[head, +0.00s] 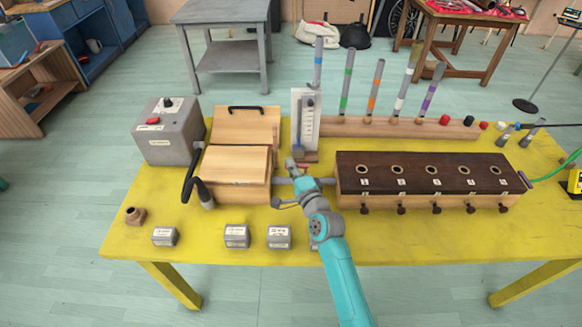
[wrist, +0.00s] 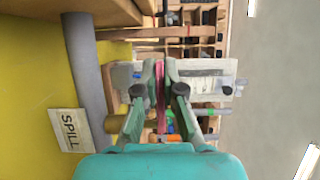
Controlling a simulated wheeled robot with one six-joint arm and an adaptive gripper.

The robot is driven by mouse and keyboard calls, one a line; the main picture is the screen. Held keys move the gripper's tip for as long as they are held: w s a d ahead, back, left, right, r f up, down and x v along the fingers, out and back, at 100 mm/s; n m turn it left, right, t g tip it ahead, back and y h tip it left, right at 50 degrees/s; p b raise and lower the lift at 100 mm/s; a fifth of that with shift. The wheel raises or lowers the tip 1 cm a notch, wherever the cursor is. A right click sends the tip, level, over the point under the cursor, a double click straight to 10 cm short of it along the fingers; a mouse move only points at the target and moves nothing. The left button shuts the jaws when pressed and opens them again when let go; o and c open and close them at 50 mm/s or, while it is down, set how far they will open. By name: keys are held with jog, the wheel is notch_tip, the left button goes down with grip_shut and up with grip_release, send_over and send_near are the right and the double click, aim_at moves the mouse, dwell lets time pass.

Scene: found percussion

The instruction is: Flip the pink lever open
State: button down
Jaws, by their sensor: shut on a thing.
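The pink lever (wrist: 160,85) shows in the wrist view as a narrow pink strip between my two fingers. My gripper (wrist: 160,75) is shut on it, with a green finger on each side. In the head view my gripper (head: 293,164) is at the foot of the upright white scale panel (head: 309,118), just right of the wooden bellows-like box (head: 236,164). The lever is mostly hidden there by my gripper. I cannot tell its exact angle.
A grey pipe (wrist: 86,62) with a "SPILL" tag (wrist: 69,130) runs close beside my gripper. The dark-topped wooden chest (head: 428,172) stands to the right. Colour-banded upright tubes (head: 376,88) stand behind. Small grey labelled blocks (head: 237,236) lie along the yellow table's (head: 400,238) front.

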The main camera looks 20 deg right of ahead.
jog(key=shift+f+h, duration=0.15)
jog(key=shift+h, duration=0.15)
dwell(0.4)
jog(key=c, duration=1.3)
grip_release()
jog(key=shift+w, duration=0.1)
jog(key=s, duration=0.8)
jog(key=s+d, duration=0.1)
jog(key=s, duration=0.3)
